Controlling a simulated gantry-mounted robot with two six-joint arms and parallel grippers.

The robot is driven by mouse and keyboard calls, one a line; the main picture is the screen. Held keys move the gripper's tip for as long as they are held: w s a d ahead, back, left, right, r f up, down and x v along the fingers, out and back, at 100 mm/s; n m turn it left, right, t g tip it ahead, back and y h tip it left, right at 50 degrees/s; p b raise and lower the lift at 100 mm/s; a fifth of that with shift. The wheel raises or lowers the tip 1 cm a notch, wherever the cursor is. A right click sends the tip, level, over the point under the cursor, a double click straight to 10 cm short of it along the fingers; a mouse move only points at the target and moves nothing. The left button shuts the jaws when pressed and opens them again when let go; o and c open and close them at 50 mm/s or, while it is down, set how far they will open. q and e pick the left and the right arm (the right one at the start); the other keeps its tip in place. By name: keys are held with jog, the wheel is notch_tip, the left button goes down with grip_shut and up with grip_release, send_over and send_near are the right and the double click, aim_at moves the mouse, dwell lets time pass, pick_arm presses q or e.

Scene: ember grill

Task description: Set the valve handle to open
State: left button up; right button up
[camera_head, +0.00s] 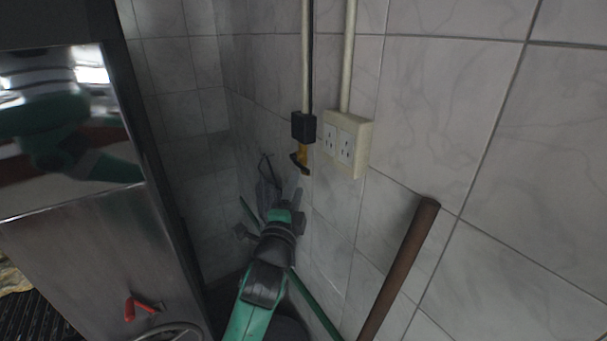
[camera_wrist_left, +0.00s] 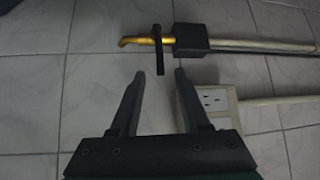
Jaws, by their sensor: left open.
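A small black valve handle (camera_head: 300,163) sits on a brass-yellow fitting (camera_head: 303,151) below a black block (camera_head: 303,127) on the wall pipe. In the left wrist view the handle (camera_wrist_left: 158,52) lies crosswise to the brass spout (camera_wrist_left: 134,40) and the pipe. My left gripper (camera_wrist_left: 159,74) is open and empty. Its fingertips lie either side of the handle's near end in that picture; I cannot tell the depth between them. In the head view my left gripper (camera_head: 266,180) is dark and small, below and left of the handle. My right gripper is not in view.
A cream double socket (camera_head: 347,143) is on the tiled wall right of the valve. A brown post (camera_head: 400,268) leans at the right. A steel cabinet (camera_head: 90,250) with a red-handled item (camera_head: 130,309) stands at the left.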

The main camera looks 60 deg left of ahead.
aim_at(303, 166)
pick_arm(q)
jog(key=x, duration=0.8)
jog(key=shift+p, duration=0.3)
grip_shut()
dwell(0.8)
